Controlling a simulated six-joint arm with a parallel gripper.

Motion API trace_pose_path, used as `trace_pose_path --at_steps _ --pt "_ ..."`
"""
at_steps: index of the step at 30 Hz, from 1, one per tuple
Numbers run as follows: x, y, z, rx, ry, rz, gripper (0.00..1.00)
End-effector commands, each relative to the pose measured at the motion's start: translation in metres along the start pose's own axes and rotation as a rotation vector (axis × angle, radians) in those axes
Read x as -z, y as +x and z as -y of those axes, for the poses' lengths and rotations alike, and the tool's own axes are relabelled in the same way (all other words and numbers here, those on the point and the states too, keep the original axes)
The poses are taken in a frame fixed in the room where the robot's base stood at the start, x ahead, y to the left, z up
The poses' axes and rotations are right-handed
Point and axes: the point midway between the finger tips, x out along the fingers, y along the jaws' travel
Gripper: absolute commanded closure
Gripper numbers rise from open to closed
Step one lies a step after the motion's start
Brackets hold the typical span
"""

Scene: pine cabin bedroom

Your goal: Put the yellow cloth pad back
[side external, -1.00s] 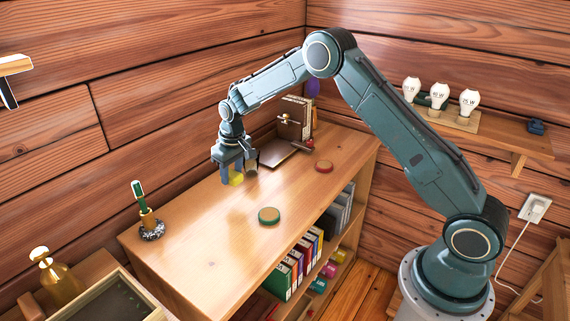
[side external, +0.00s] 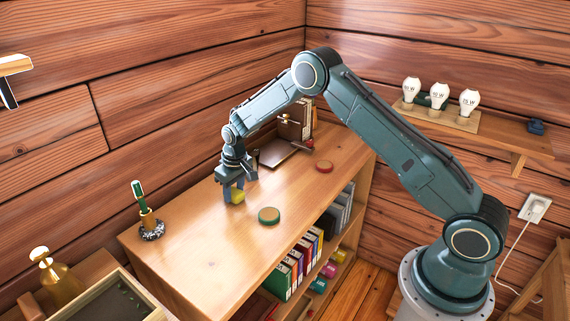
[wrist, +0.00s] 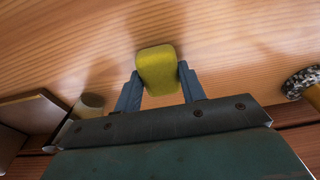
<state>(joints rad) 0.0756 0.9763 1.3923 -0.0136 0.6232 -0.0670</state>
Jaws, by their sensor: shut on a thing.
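The yellow cloth pad (side external: 238,197) is between the fingers of my gripper (side external: 233,193), low over the wooden cabinet top (side external: 200,240). In the wrist view the yellow-green pad (wrist: 157,70) is a rounded block, with one blue-grey finger of my gripper (wrist: 158,88) on each side of it. My gripper is shut on it. I cannot tell whether the pad touches the cabinet top.
A brown folder-like board (side external: 280,152) lies behind. A green-handled brush in a holder (side external: 148,222) stands left. The front left top is clear.

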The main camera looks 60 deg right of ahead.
Motion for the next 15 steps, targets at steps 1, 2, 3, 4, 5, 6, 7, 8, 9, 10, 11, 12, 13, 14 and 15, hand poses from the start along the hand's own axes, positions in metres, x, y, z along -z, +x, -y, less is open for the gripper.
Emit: trace_pose_path --at_steps 1,2,3,4,5,6,7,8,9,10,11,12,13,14,15 --pt "0.0004 -0.0003 0.0 0.0 0.0 -0.001 0.81" --pt "0.0003 -0.0004 0.0 0.0 0.0 -0.001 0.81" --pt "0.0003 -0.0004 0.0 0.0 0.0 -0.001 0.81" --pt "0.0003 -0.0005 0.0 0.0 0.0 -0.001 0.81" --pt "0.0003 -0.0005 0.0 0.0 0.0 -0.001 0.81" --pt "0.0002 -0.0003 0.0 0.0 0.0 -0.001 0.81" --pt "0.0002 0.0002 0.0 0.0 0.0 0.0 0.81" --pt "0.0 0.0008 0.0 0.0 0.0 0.0 0.81" --pt "-0.0001 0.0016 0.0 0.0 0.0 0.0 0.81" --pt "-0.0002 0.0022 0.0 0.0 0.0 0.0 0.81" --pt "-0.0002 0.0025 0.0 0.0 0.0 0.0 0.58" --pt "-0.0001 0.0022 0.0 0.0 0.0 -0.001 0.5" --pt "-0.0001 0.0022 0.0 0.0 0.0 0.0 0.44" --pt "-0.0001 0.0022 0.0 0.0 0.0 0.0 0.38" --pt "-0.0001 0.0021 0.0 0.0 0.0 0.0 0.38"
